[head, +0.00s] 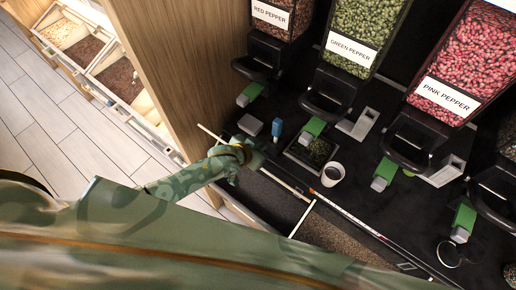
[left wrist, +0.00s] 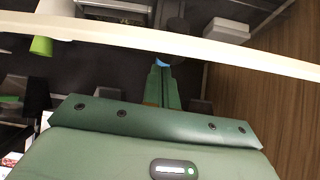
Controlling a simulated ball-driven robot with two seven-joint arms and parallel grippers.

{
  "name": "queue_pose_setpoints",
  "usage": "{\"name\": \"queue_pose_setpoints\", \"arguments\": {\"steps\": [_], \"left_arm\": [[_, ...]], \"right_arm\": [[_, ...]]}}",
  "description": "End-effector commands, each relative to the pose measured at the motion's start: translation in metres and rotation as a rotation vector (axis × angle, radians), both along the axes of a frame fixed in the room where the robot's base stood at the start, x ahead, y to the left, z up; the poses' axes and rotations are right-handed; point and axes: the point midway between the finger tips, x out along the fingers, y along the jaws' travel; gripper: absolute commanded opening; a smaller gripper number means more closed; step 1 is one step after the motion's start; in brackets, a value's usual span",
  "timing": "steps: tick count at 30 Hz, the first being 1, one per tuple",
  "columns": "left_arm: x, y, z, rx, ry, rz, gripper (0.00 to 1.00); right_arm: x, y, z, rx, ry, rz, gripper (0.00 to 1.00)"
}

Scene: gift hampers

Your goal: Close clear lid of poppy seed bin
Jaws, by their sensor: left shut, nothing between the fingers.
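A bin of fine grey-brown seeds (head: 345,238), seemingly the poppy seed bin, is below the counter edge at lower centre in the head view. A pale strip (head: 285,184), apparently the edge of its clear lid, runs slantwise from behind my left gripper to the bin's corner. The clear pane itself is hard to make out. My left gripper (head: 250,157) is shut and empty beside this strip. In the left wrist view the strip (left wrist: 110,31) crosses above the shut fingers (left wrist: 162,80); I cannot tell whether they touch it. My right gripper is not in view.
Pepper dispensers (head: 350,40) with green-tipped spouts line the dark counter. A small seed tray (head: 312,152), a white cup (head: 333,174) and a blue item (head: 277,128) stand near my left gripper. A wooden panel (head: 185,70) rises to the left, with open bins (head: 90,50) beyond it.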

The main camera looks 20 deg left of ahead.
Motion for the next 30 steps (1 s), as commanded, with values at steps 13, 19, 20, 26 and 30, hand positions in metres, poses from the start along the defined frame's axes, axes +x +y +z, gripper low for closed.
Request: {"name": "queue_pose_setpoints", "arguments": {"steps": [13, 19, 20, 26, 30], "left_arm": [[-0.008, 0.004, -0.005, 0.001, 0.000, -0.001, 0.00], [-0.011, 0.004, -0.007, -0.004, -0.008, 0.000, 0.00], [-0.012, 0.005, -0.008, -0.008, -0.013, 0.000, 0.00], [-0.021, 0.007, -0.013, -0.027, -0.056, 0.002, 0.00], [-0.025, 0.010, -0.017, -0.039, -0.099, 0.002, 0.00]], "right_arm": [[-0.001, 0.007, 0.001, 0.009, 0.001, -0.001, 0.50], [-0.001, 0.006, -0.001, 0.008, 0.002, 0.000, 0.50], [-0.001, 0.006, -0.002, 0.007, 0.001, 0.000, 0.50], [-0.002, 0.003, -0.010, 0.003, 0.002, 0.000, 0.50], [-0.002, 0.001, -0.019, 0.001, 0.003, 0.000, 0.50]]}}
